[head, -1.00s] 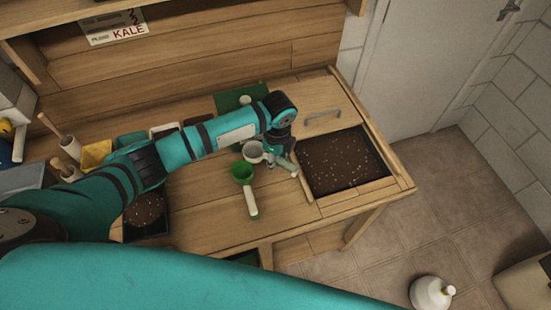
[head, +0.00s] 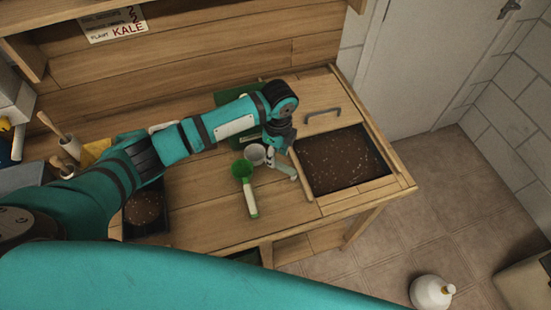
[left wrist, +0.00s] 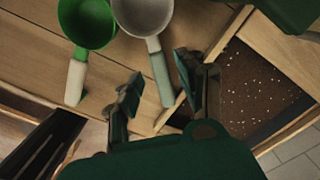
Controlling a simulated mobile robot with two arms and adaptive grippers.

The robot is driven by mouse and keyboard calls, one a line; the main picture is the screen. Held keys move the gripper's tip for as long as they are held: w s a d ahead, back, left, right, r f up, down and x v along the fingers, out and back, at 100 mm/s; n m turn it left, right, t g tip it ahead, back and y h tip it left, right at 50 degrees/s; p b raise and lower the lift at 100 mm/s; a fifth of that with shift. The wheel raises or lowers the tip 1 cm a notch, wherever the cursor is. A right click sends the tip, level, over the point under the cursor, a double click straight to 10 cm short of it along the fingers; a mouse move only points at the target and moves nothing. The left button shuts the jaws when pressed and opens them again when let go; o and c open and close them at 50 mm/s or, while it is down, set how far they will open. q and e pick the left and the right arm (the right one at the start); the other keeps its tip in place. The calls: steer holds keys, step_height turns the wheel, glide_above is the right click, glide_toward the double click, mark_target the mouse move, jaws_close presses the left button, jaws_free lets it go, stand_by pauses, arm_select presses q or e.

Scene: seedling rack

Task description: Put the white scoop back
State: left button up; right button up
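The white scoop (head: 257,154) lies on the wooden bench, its pale handle pointing right toward the soil bin. My left gripper (head: 277,155) is over its handle. In the left wrist view the white scoop (left wrist: 143,14) is at the top. Its handle lies between the two spread fingertips of my left gripper (left wrist: 157,86), with gaps on both sides. I cannot tell how far above the handle they are. A green scoop (head: 242,170) with a pale handle lies just left of the white one. It also shows in the left wrist view (left wrist: 88,22). My right gripper is out of view.
A soil bin (head: 342,162) is sunk into the bench's right end, with a metal handle (head: 323,113) behind it. A green item (head: 232,128) lies behind my arm. A dark tray of soil (head: 143,208) stands left. Bare bench lies in front of the scoops.

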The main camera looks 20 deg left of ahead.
mark_target(277, 162)
arm_select(q)
step_height(277, 162, up, 10)
steer(key=b, duration=0.1)
steer(key=shift+d+f, duration=0.15)
steer(key=shift+f, duration=0.05)
stand_by(1.1)
